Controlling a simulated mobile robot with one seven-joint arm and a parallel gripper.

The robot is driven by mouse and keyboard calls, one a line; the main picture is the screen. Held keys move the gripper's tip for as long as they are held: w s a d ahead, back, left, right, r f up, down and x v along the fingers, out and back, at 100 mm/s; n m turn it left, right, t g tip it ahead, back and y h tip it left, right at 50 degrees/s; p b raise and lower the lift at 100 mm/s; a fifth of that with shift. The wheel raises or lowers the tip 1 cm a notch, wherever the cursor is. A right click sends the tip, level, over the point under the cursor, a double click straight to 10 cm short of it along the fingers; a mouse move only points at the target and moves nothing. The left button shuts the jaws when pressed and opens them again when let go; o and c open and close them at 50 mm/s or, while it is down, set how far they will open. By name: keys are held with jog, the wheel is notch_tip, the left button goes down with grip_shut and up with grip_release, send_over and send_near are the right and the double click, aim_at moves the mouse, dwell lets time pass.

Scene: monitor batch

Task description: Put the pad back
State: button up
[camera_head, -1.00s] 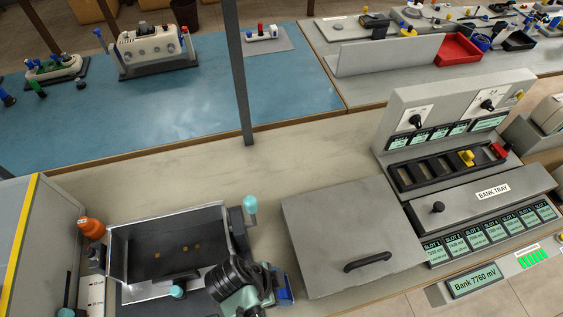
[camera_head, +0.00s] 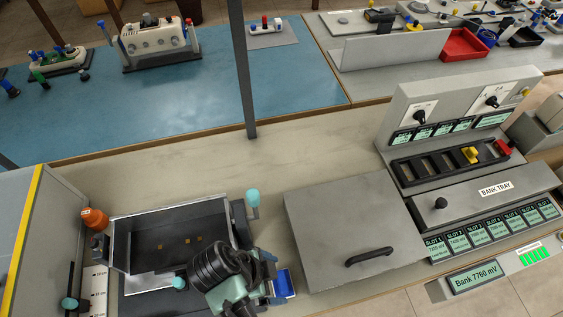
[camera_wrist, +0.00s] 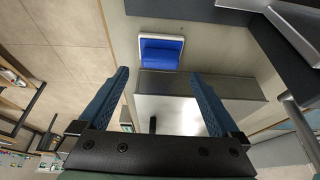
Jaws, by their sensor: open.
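A blue pad (camera_head: 284,284) shows in the head view just right of my arm, at the bench's front edge. In the wrist view the blue pad (camera_wrist: 160,56) sits inside a white-rimmed holder (camera_wrist: 162,36), ahead of my fingers. My gripper (camera_wrist: 160,73) is open, with its two blue fingers wide apart and nothing between them. The pad lies beyond the fingertips, apart from them, roughly centred between them.
A metal tray (camera_head: 125,240) with several small brown pieces stands left of my arm. A grey lidded box (camera_head: 345,215) with a black handle stands to the right. Beyond it is the bank tray panel (camera_head: 490,205). The bench behind the tray is clear.

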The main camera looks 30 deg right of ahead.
jog(key=p+v, duration=0.1)
jog(key=v, duration=0.6)
jog(key=shift+p, duration=0.35)
